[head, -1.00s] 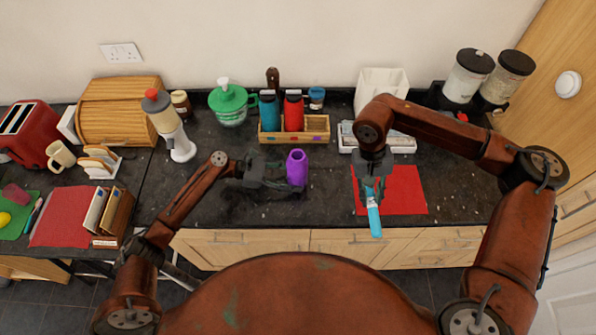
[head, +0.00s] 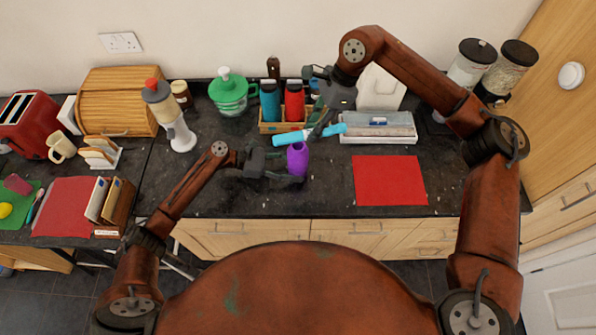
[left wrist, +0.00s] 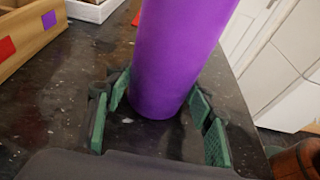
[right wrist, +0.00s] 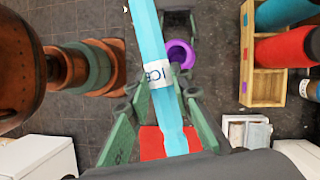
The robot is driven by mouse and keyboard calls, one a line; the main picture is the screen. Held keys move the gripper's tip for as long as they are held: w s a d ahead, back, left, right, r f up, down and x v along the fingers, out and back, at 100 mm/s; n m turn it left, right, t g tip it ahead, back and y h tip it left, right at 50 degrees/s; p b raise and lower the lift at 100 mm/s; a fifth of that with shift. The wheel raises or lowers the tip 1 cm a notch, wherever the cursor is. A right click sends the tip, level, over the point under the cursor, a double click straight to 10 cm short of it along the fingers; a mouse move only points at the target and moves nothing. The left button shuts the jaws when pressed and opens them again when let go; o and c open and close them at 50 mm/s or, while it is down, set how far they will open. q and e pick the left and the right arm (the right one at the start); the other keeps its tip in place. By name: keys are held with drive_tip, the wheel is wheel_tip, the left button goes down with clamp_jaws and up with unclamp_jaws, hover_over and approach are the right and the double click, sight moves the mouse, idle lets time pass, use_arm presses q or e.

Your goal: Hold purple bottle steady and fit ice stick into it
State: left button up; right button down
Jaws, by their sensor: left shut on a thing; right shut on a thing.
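The purple bottle (head: 297,162) stands upright on the dark counter, with its open mouth up. My left gripper (head: 292,180) is shut on it from the left, low on its body; the left wrist view shows the bottle (left wrist: 180,60) between the green finger pads. My right gripper (head: 318,132) is shut on the light blue ice stick (head: 288,138), which is held in the air and lies nearly level in the head view. Its label reads "ICE" in the right wrist view (right wrist: 158,72). There the stick passes beside the bottle's mouth (right wrist: 181,52), apart from it.
A wooden rack (head: 267,127) with a blue bottle (head: 270,103) and a red bottle (head: 294,103) stands just behind. A white box with compartments (head: 378,140) is at right. The red mat (head: 390,181) is bare, and the counter around it is clear.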

sight(301, 138)
drive_tip(key=w+a+r+m+t, duration=0.1)
drive_tip(key=w+a+r+m, duration=0.1)
drive_tip(key=a+r+m, duration=0.1)
wheel_tip(301, 138, down, 10)
drive_tip(key=shift+s+a+r, duration=0.1)
drive_tip(key=shift+a, duration=0.05)
idle(0.3)
drive_tip(key=c, duration=1.7)
unclamp_jaws()
drive_tip(key=v, duration=1.2)
drive_tip(key=shift+s, duration=0.25)
